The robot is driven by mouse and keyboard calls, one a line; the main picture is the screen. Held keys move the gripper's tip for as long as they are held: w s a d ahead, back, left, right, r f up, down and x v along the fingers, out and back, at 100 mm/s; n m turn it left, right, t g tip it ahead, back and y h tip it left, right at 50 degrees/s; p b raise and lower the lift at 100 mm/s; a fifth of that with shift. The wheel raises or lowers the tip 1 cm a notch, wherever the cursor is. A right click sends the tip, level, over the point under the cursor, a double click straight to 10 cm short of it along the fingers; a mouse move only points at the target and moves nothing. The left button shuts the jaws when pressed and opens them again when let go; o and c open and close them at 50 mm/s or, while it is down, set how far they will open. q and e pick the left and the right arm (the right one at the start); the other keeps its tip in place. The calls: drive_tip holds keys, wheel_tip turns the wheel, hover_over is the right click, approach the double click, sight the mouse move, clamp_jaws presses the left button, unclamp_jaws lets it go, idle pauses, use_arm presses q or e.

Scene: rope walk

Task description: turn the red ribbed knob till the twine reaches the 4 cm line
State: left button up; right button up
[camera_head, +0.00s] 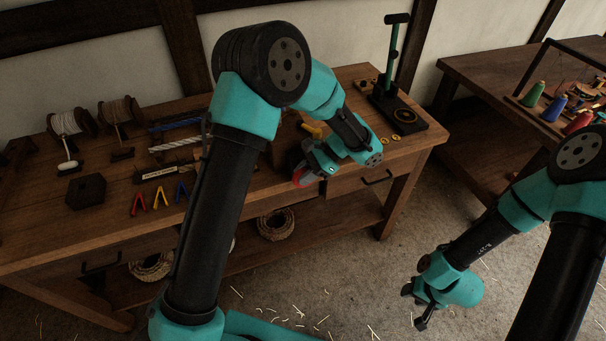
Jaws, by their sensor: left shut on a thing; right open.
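The red ribbed knob (301,179) shows as a small red patch at the front edge of the workbench, right of centre. My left gripper (306,168) is shut on it, and my own gripper and wrist cover most of it. The twine and the 4 cm line cannot be made out; my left arm hides part of the bench. My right gripper (417,306) is open and empty, low over the floor to the right of the bench.
Wire or cord spools (72,124) and a dark block (86,190) stand on the bench's left. Small red, yellow and blue clips (160,197) lie near its front. A green-posted stand (399,108) is at the back right. A second table (470,75) holds coloured cones.

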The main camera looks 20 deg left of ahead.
use_arm(q)
drive_tip(key=shift+w+d+g+y, duration=0.1)
drive_tip(key=shift+d+g+y, duration=0.05)
drive_tip(key=shift+g+y, duration=0.75)
drive_tip(key=shift+y, duration=0.3)
drive_tip(key=o, duration=0.9)
